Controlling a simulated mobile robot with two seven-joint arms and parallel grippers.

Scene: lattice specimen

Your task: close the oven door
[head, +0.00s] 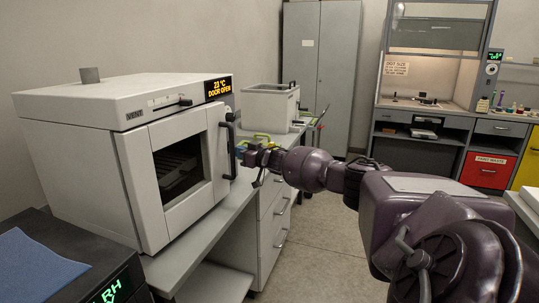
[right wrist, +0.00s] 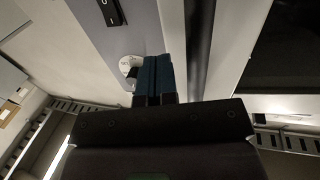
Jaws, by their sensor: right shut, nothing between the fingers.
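The white oven (head: 75,165) stands on the bench at the left, and its display (head: 218,88) reads "23 °C DOOR OPEN". Its door (head: 128,170) has a dark window and stands nearly in line with the oven front; I cannot tell how wide the gap is. The dark upright door handle (head: 230,150) is at the door's right side. My right gripper (head: 252,158) is shut and empty, just right of the handle; I cannot tell whether they touch. In the right wrist view its blue fingertips (right wrist: 154,70) are together, beside a dark bar that looks like the handle (right wrist: 201,45).
A grey open-topped box (head: 270,103) and a green-yellow item (head: 262,138) are on the bench behind my gripper. A black device with a green display (head: 112,290) is at the front left. A grey cabinet (head: 320,70) and a fume hood (head: 435,55) stand at the back. The floor between is clear.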

